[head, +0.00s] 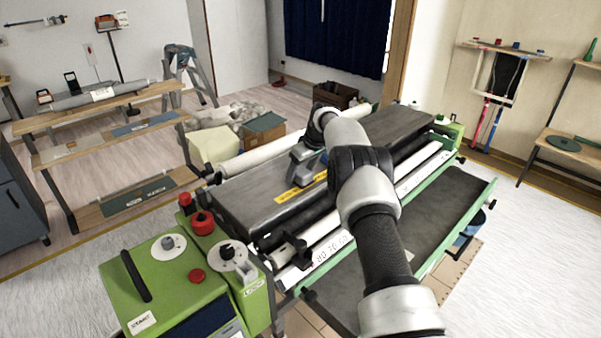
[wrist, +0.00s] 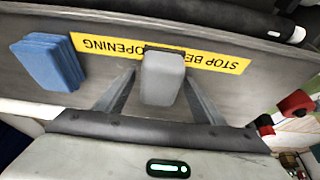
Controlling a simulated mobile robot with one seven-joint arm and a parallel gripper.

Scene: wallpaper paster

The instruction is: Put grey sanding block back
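The grey sanding block (wrist: 163,80) is a small light-grey block between the two fingers of my gripper (wrist: 160,88) in the wrist view. In the head view my gripper (head: 308,158) is low over the cover, and my arm partly hides the area.
A blue block (wrist: 48,62) lies on the cover to the left in the wrist view. The green control box (head: 170,280) with red knobs stands at front left. A shelf unit (head: 100,150) stands at left. A wall rack (head: 505,75) and wooden shelf (head: 570,143) are at right.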

